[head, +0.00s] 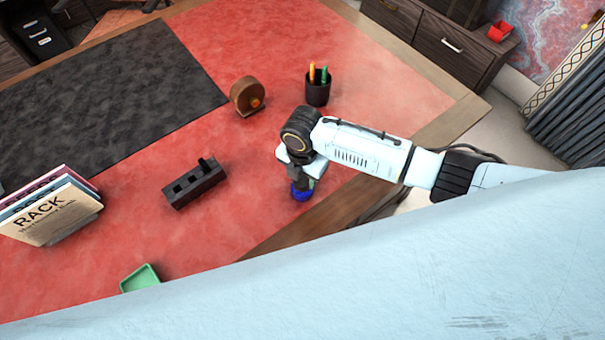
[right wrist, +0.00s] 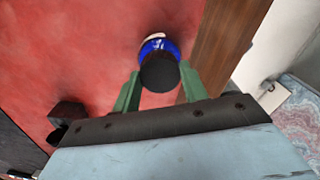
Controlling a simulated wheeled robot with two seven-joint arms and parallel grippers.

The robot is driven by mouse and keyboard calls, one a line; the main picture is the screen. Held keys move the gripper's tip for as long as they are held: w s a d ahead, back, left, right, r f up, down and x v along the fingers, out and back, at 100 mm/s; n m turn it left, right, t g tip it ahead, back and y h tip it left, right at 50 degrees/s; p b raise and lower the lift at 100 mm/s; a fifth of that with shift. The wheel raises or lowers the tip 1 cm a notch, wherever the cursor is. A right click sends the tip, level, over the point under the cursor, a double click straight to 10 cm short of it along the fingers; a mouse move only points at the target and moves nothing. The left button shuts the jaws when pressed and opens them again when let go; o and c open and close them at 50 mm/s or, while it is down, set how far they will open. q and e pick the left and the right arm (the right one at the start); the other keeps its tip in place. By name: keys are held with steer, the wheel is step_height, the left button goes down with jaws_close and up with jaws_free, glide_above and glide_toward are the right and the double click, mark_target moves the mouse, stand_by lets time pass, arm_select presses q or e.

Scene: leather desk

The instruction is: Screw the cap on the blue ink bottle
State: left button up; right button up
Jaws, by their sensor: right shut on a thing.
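The blue ink bottle (head: 301,192) stands on the red desk top, near the desk's wooden right edge, below my right gripper (head: 299,180). In the right wrist view the bottle (right wrist: 158,46) shows as a blue rim behind a round black cap (right wrist: 160,73). The cap sits between the two green fingers of my right gripper (right wrist: 160,84), which is shut on it. The cap covers the bottle's mouth in this view, so I cannot tell whether it is seated or threaded. My left gripper is not in view.
A dark slotted block (head: 190,187) lies left of the bottle. A round brown holder (head: 242,98) and a pen cup (head: 318,94) stand behind. Books (head: 50,218) stand at the left, and a green tray (head: 138,281) sits near the front. Red desk between them is clear.

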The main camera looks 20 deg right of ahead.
stand_by(0.6)
steer(key=shift+m+p, duration=0.7)
steer(key=shift+m, duration=0.2)
steer(key=shift+m+p, duration=0.55)
steer(key=shift+m, duration=0.35)
steer(key=shift+f, duration=0.1)
steer(key=shift+m, duration=0.3)
steer(key=shift+s+m+p, duration=0.1)
steer(key=shift+m+p, duration=0.55)
steer(key=shift+m, duration=0.05)
steer(key=shift+m+p, duration=0.55)
steer(key=shift+m, duration=0.75)
